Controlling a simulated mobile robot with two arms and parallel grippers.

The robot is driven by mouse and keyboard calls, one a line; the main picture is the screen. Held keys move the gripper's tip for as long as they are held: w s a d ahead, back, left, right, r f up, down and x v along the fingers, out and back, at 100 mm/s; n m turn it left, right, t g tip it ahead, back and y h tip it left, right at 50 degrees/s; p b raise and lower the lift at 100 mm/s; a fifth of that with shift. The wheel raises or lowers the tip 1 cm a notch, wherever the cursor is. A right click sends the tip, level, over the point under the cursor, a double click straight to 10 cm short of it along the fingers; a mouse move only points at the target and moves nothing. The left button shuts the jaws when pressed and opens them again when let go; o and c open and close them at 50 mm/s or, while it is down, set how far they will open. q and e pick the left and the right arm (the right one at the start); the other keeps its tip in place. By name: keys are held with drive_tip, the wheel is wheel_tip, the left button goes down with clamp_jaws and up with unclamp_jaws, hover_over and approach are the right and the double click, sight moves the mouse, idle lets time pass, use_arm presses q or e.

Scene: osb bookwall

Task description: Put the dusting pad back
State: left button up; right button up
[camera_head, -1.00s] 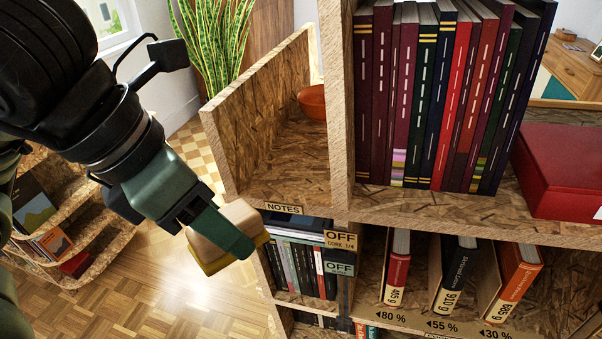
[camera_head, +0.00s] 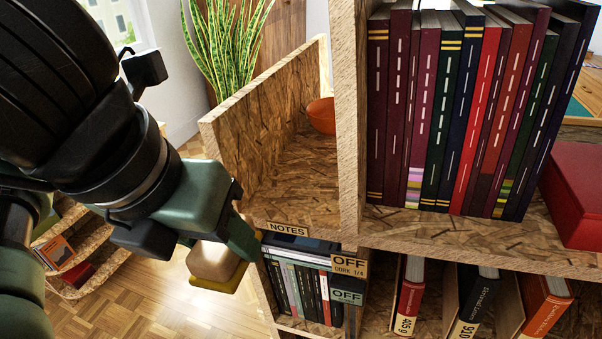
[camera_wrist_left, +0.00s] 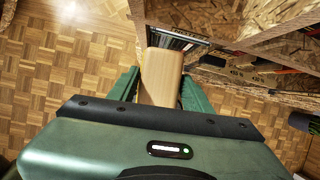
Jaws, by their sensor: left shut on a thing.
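The dusting pad (camera_head: 216,262) has a pale wooden back and a yellow underside. My left gripper (camera_head: 238,243) is shut on it and holds it in the air, in front of the left side of the shelf unit. In the left wrist view the pad's wooden back (camera_wrist_left: 161,76) sits between the two green fingers (camera_wrist_left: 160,92), with its far end close to the shelf edge. The pad is below the level of the open compartment above the NOTES label (camera_head: 288,229). My right gripper is not in view.
The open compartment (camera_head: 300,180) holds an orange bowl (camera_head: 321,115) at its back; its front floor is bare. Upright books (camera_head: 455,110) and a red box (camera_head: 578,195) fill the shelf to the right. Thin books (camera_head: 305,290) stand below. A plant (camera_head: 228,50) is behind.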

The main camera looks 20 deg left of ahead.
sight(244, 213)
use_arm(q)
drive_tip(key=w+p, duration=0.2)
drive_tip(key=w+d+p, duration=0.1)
drive_tip(key=w, duration=0.1)
drive_tip(key=shift+r, duration=0.4)
drive_tip(key=w+p, duration=0.2)
drive_tip(key=p, duration=0.1)
drive_tip(key=w+d+p, duration=0.1)
drive_tip(key=w+p, duration=0.4)
drive_tip(key=shift+w+d+f+p, duration=0.25)
drive_tip(key=shift+d+f+p, duration=0.05)
drive_tip(key=shift+d+p, duration=0.1)
drive_tip(key=shift+w+d, duration=0.15)
drive_tip(key=shift+w, duration=0.55)
drive_tip(key=shift+w+d+r+p, duration=0.15)
drive_tip(key=shift+w+p, duration=0.2)
drive_tip(key=shift+w, duration=0.3)
drive_tip(key=shift+w+d+f+p, duration=0.15)
drive_tip(key=shift+w+p, duration=0.15)
drive_tip(key=shift+w, duration=0.3)
drive_tip(key=shift+w+d+f, duration=0.1)
drive_tip(key=shift+w+f, duration=0.35)
drive_tip(key=shift+f, duration=0.15)
